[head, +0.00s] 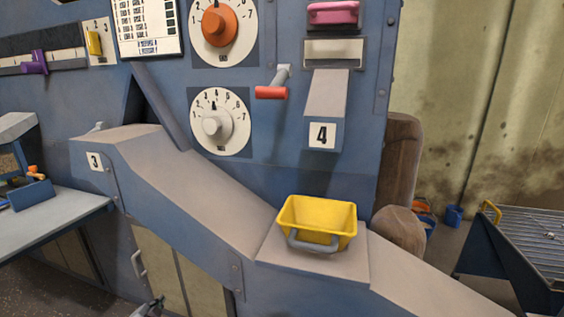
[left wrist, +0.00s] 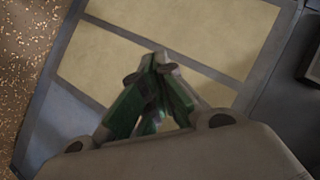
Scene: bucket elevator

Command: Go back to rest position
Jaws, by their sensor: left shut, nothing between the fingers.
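My left gripper (head: 152,306) shows only as a small tip at the bottom edge of the head view, low in front of the cabinet doors. In the left wrist view the left gripper (left wrist: 157,62) has its green-sided fingers together at the tips with nothing between them. Pale cabinet panels (left wrist: 125,68) lie beyond the fingers. My right gripper is not in view.
Dials (head: 222,122), a red-handled lever (head: 271,92) and a pink handle (head: 333,13) are on the panel. A workbench (head: 55,222) is at left, a slatted table (head: 530,240) at right.

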